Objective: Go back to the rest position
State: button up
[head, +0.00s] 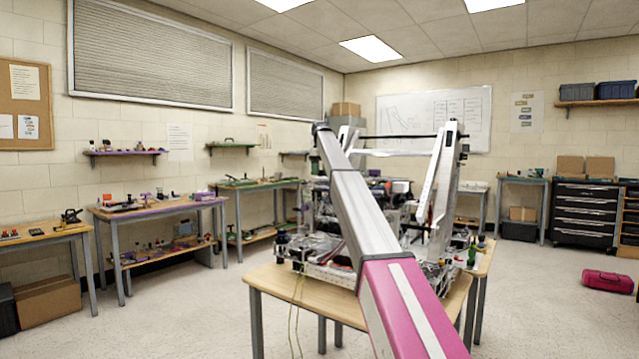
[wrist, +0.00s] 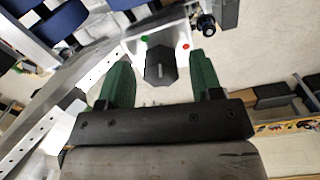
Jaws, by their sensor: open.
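My gripper (wrist: 161,75) shows in the wrist view with its two green fingers apart. A dark, angular block (wrist: 160,66) appears between the fingers, in front of a white plate (wrist: 133,47) with a green button (wrist: 144,38) and a red button (wrist: 186,46). I see no finger closed on the block, and the gap in depth is hard to judge. In the head view, a roller intake machine (head: 328,262) with metal rails and wiring stands on a wooden table (head: 283,283). I cannot make out my gripper in the head view.
A perforated metal rail (wrist: 42,128) runs close along the left of the wrist view. Workbenches with parts line the left wall, among them a purple-edged bench (head: 150,207). A pink case (head: 607,281) lies on the floor at right. Open floor lies at the front left.

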jog(key=m, duration=0.7)
jog(key=shift+s+m, duration=0.1)
jog(key=shift+m, duration=0.2)
jog(key=n, duration=0.9)
jog(key=shift+n, duration=0.3)
